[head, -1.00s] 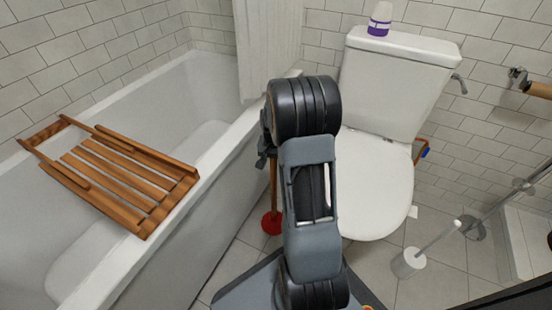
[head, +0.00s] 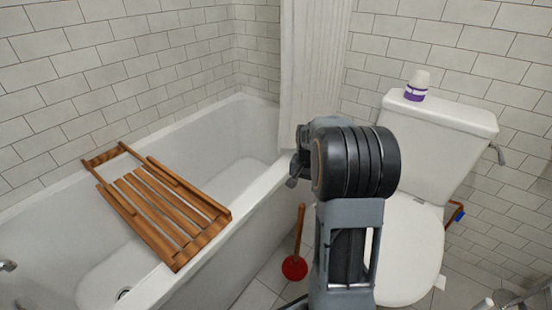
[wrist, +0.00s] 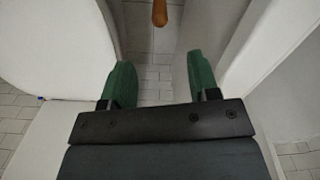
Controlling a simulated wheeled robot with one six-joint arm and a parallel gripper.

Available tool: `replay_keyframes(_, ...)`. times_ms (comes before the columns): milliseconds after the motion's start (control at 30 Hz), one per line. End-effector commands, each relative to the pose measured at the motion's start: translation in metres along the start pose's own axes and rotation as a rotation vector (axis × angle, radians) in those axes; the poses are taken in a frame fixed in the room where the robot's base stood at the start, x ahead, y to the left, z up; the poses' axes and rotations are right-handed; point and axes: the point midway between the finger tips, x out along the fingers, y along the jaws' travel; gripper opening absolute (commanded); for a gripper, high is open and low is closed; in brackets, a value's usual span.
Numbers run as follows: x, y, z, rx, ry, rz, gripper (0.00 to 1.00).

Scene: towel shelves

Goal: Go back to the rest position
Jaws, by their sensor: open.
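My gripper (wrist: 160,85) shows in the wrist view as two green fingers spread wide apart, with nothing between them. Beyond the fingertips are floor tiles and the end of a wooden handle (wrist: 160,12), apart from the fingers. In the head view my arm stands folded in front of the toilet (head: 408,255), and the gripper's fingers are hidden there.
The bathtub (head: 255,205) is on the left with a wooden rack (head: 165,210) across it. A red plunger (head: 295,267) stands on the floor between tub and toilet. A white and purple bottle (head: 416,88) sits on the cistern (head: 450,120). A curtain (head: 312,80) hangs behind.

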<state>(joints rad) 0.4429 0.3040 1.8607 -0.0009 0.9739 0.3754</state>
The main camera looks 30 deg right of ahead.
Motion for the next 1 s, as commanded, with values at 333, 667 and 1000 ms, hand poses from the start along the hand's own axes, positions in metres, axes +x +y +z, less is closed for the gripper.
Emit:
replay_keyframes(333, -0.050, -0.008, 0.015, -0.054, 0.022, -0.009, 0.55)
replay_keyframes(667, -0.235, -0.033, 0.106, -0.361, 0.129, -0.057, 0.55)
replay_keyframes(1000, -0.371, -0.031, 0.194, -0.666, 0.237, -0.108, 0.55)
